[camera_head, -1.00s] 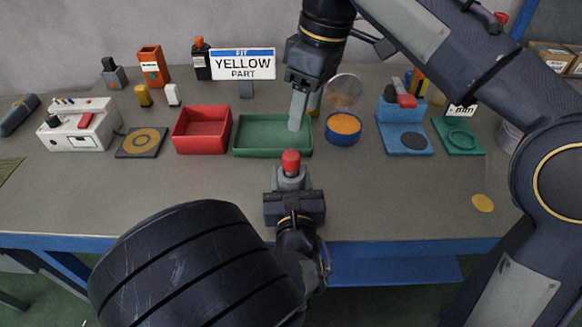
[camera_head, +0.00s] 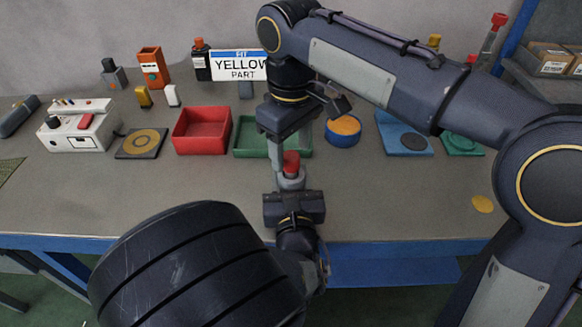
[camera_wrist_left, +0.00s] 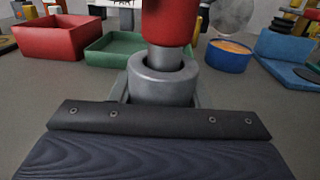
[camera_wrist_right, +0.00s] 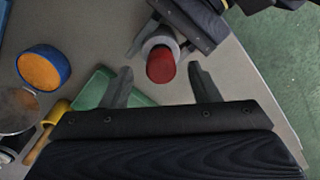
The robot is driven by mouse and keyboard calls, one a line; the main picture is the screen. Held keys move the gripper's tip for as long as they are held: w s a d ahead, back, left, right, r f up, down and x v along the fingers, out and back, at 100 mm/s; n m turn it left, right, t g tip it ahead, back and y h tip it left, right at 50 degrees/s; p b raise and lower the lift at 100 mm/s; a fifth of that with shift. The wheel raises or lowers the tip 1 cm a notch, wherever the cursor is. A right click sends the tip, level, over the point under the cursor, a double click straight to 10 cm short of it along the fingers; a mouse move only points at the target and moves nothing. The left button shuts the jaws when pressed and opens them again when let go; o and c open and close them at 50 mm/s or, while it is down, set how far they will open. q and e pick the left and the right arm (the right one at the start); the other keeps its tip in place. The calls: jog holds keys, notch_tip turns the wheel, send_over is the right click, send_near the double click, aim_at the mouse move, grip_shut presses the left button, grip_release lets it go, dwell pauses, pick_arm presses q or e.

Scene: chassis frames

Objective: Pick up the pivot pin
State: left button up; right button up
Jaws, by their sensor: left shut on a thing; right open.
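The pivot pin (camera_head: 291,160) appears to be the piece with a red head and grey shank. It stands upright in a grey metal sleeve (camera_wrist_left: 163,80), its red head (camera_wrist_left: 169,20) above the sleeve. My left gripper (camera_head: 291,184) is shut on the sleeve and holds it over the front of the bench. My right gripper (camera_head: 279,158) is open and points down at the pin. In the right wrist view the red head (camera_wrist_right: 161,66) lies between the two fingertips, with gaps at both sides. Contact does not show.
Behind the grippers stand a red tray (camera_head: 203,128) and a green tray (camera_head: 250,138), partly hidden by my right arm. A blue round tub (camera_head: 343,131) and a blue fixture (camera_head: 404,135) stand to the right. The front of the bench (camera_head: 400,205) is mostly clear.

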jog(key=shift+f, duration=1.3)
jog(key=c, duration=1.1)
jog(key=shift+o, duration=0.2)
jog(key=shift+r, duration=0.1)
notch_tip(320, 180, up, 12)
jog(key=s, duration=1.8)
jog(key=shift+s, duration=0.1)
pick_arm(q)
jog(key=o, duration=1.2)
